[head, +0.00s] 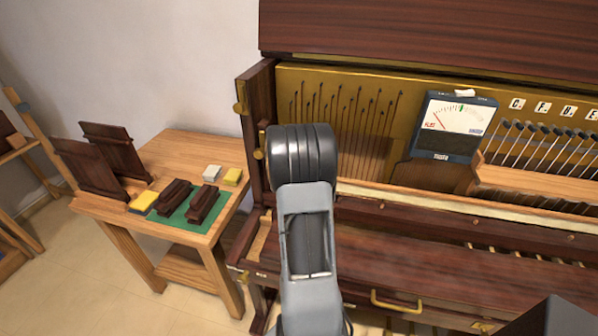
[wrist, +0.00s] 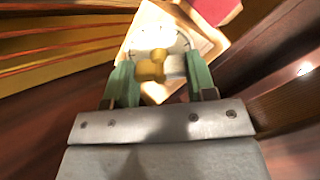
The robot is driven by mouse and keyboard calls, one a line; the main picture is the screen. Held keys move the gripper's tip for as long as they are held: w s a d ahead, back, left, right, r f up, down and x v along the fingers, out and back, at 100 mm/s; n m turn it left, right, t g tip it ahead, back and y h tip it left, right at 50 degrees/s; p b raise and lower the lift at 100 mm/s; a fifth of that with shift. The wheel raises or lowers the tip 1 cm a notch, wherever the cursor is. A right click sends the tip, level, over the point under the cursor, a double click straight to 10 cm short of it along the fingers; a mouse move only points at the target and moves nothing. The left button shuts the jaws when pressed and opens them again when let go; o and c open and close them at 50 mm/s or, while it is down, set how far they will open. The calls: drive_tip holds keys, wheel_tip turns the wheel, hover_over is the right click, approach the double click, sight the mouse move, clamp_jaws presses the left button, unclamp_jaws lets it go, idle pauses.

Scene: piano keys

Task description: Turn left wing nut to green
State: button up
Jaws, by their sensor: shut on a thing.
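The brass wing nut (wrist: 152,69) shows in the wrist view, in front of a pale wooden plate. My gripper (wrist: 158,78) has a green finger on each side of it and is shut on it, its wings lying across between the fingers. In the head view my own arm hides the gripper and this nut. The meter (head: 447,127) stands on the piano at the right, with a white dial. A thin red line slants across the dial's left part and a green mark sits at its top. The needle's exact reading is too small to tell.
The piano's left side post (head: 257,130) stands close beside my arm. A wooden shelf (head: 540,182) with tuning pins above it is at the right. A side table (head: 170,215) at the left holds dark blocks on a green mat and yellow pieces.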

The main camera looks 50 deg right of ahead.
drive_tip(key=shift+f+m+b, duration=0.15)
drive_tip(key=shift+m+b, duration=0.4)
drive_tip(key=shift+m, duration=0.05)
drive_tip(key=shift+m+b, duration=0.65)
drive_tip(key=shift+m, duration=0.45)
drive_tip(key=o, duration=0.9)
drive_tip(key=shift+r, duration=0.2)
drive_tip(key=shift+p+v, duration=2.35)
drive_tip(key=shift+v, duration=3.05)
drive_tip(key=shift+r, duration=0.1)
